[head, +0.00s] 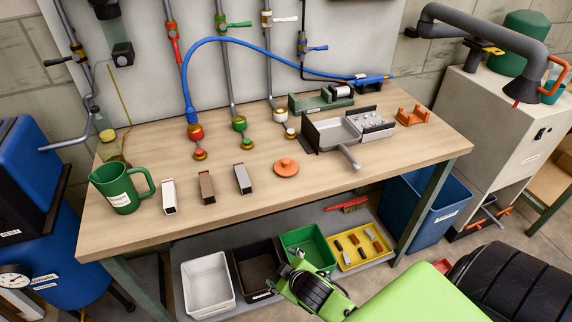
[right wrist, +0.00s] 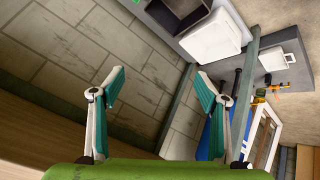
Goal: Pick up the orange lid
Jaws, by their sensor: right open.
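The orange lid (head: 286,168) lies flat on the wooden workbench (head: 330,185), near its front middle, with a small knob on top. It stands clear of the things around it. My right gripper (right wrist: 160,75) is open and empty in the right wrist view, with its two teal fingers spread wide. The lid does not show in that view. In the head view my green right arm comes in from the bottom right, below and in front of the bench, well apart from the lid. My left gripper is not in view.
Bins, including a white bin (head: 207,285), sit on the shelf below.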

